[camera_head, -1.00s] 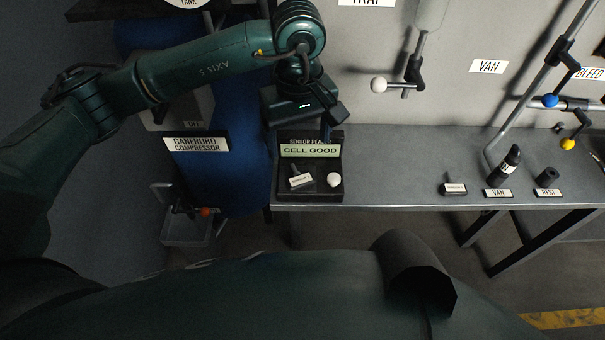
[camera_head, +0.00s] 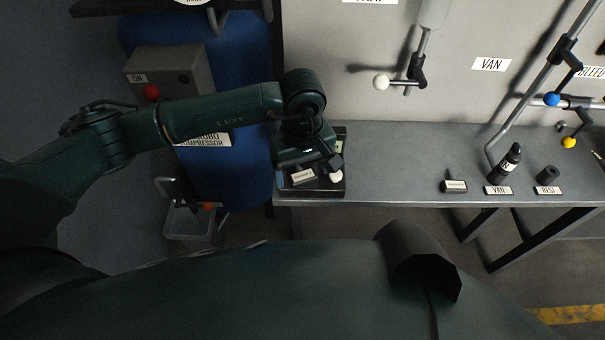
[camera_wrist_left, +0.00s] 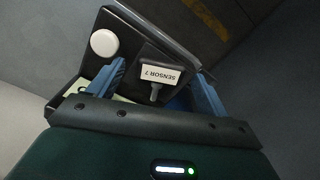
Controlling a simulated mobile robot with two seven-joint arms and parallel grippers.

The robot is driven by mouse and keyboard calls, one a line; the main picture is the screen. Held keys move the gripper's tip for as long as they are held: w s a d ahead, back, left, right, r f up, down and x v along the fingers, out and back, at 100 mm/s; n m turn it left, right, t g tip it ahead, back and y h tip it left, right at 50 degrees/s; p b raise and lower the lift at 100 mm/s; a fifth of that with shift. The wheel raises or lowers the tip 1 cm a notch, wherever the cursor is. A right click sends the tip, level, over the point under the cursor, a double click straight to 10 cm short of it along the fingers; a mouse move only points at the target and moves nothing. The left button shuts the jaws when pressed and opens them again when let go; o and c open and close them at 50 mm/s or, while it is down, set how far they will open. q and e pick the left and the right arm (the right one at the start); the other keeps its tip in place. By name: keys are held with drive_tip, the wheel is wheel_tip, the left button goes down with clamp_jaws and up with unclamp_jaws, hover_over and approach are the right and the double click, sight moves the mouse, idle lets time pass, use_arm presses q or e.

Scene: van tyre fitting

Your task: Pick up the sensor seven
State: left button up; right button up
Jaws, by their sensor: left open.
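Sensor seven is a small dark block with a white "SENSOR 7" label and a short stem. In the left wrist view sensor seven (camera_wrist_left: 160,75) lies in the black sensor reader tray (camera_wrist_left: 180,38), between the spread fingers of my left gripper (camera_wrist_left: 155,92). In the head view sensor seven (camera_head: 303,176) shows on the reader (camera_head: 318,192), just below my left gripper (camera_head: 318,165). The gripper is open and nothing is held. It hides most of the reader's screen. A white round button (camera_wrist_left: 104,43) sits beside the sensor. My right gripper is not in view.
Another labelled sensor (camera_head: 454,186), a black bottle-like item (camera_head: 507,164) and a small dark cylinder (camera_head: 547,174) stand on the grey bench (camera_head: 400,160) to the right. The bench between them and the reader is clear. A blue compressor tank (camera_head: 235,150) stands left.

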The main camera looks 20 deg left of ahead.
sight(303, 175)
use_arm(q)
drive_tip(key=shift+c, duration=0.5)
drive_tip(key=c, duration=1)
wheel_tip(303, 175, up, 10)
drive_tip(key=shift+r, duration=0.1)
drive_tip(key=shift+c, duration=0.2)
